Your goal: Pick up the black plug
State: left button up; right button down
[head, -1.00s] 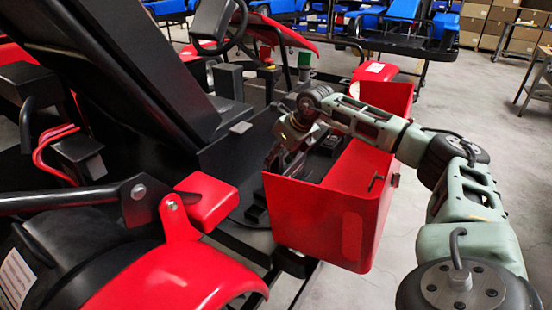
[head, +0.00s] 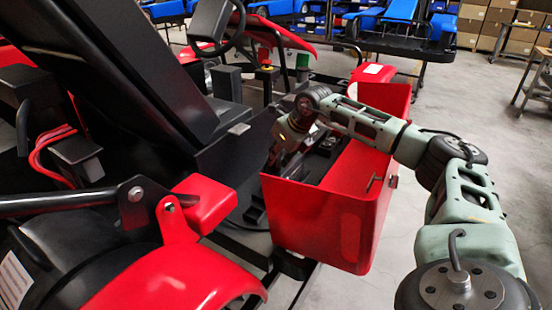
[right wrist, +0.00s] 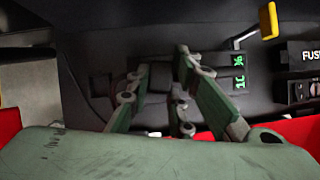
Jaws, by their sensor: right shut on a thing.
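The plug is not clear in the head view. My left gripper is not in view.
The wrist view shows a yellow handle (right wrist: 268,20), green lit digits (right wrist: 239,72) and a fuse panel (right wrist: 300,55). The black kart seat (head: 120,70) stands left.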

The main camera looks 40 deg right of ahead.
jog(key=w+d+r, duration=0.5)
jog(key=d+r, duration=0.5)
jog(key=r, duration=0.1)
jog(key=shift+w, duration=0.4)
